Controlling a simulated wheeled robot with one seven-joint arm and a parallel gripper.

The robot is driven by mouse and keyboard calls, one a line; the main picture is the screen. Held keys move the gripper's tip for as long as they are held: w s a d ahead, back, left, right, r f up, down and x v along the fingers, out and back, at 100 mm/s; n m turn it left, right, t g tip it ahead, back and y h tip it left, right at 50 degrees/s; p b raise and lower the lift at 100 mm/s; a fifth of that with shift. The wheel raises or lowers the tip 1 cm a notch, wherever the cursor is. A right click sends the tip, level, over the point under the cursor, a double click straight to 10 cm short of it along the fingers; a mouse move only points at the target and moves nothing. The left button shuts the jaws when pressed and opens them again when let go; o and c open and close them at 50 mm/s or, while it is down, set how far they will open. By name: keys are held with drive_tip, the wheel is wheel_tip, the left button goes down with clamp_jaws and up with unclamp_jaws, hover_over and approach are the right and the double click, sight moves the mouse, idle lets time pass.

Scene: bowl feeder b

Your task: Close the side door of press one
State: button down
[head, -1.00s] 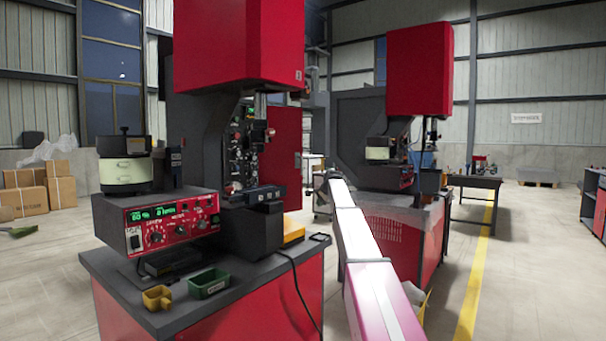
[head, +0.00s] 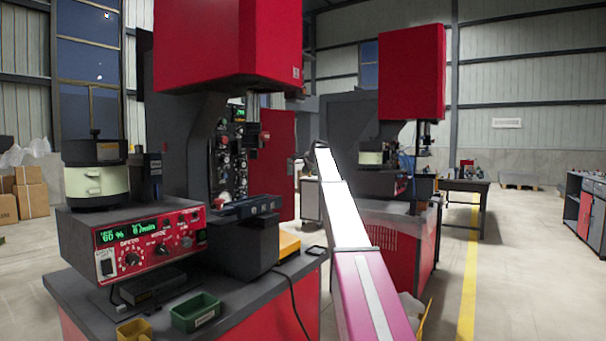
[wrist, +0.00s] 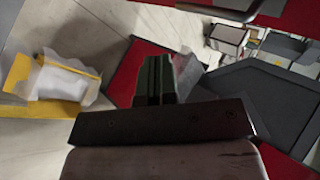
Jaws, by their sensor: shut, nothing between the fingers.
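Press one is the near red and black press (head: 228,45) at left centre in the head view. Its side door looks to be the upright red panel (head: 279,165) standing out at the press's right side, swung open, with a small red knob at its left edge. My arm reaches forward to the right of this panel, apart from it in the picture. My gripper (wrist: 153,65) shows in the wrist view with its dark green fingers together and empty. In the head view the gripper is too small to make out at the arm's far end.
A second red press (head: 411,75) stands behind my arm on its own red cabinet (head: 395,245). A bowl feeder (head: 97,180), control box (head: 150,240) and green bin (head: 196,312) sit on the near bench. A yellow bin with a plastic bag (wrist: 62,82) lies below.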

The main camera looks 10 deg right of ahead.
drive_tip(key=w+r+x, duration=0.1)
drive_tip(key=r+x, duration=0.1)
drive_tip(key=x, duration=0.9)
drive_tip(key=shift+w+a+f, duration=0.25)
drive_tip(key=shift+w+f, duration=0.05)
drive_tip(key=shift+w, duration=0.35)
drive_tip(key=shift+w, duration=0.1)
